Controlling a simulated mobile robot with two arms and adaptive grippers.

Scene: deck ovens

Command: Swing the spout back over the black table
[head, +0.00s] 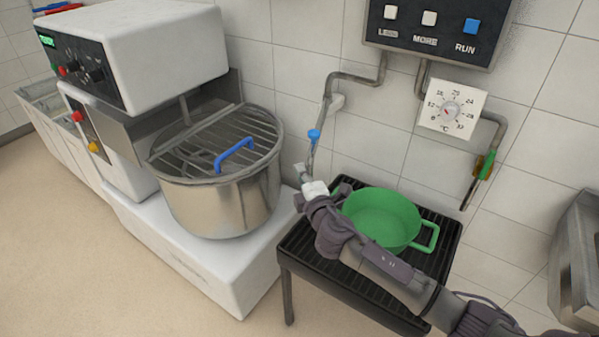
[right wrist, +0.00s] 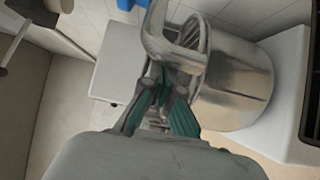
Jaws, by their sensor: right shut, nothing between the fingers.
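The spout (head: 327,98) is a grey bent pipe on the wall with a blue piece on it. It hangs beside the back left corner of the black table (head: 310,262), on the side of the mixer. My right gripper (head: 305,178) is shut and empty at the spout's lower end. In the right wrist view, the curved grey spout (right wrist: 150,38) is close in front of the shut fingertips; whether they touch it I cannot tell. A green pot (head: 385,218) stands on the black table, partly behind my right arm. My left gripper is not in view.
A steel bowl (head: 225,205) with a wire guard and blue handle stands left of the table under a white mixer (head: 160,50). A control panel (head: 435,30), a dial (head: 450,110) and another pipe (head: 496,125) are on the wall. A steel unit (head: 575,260) is at right.

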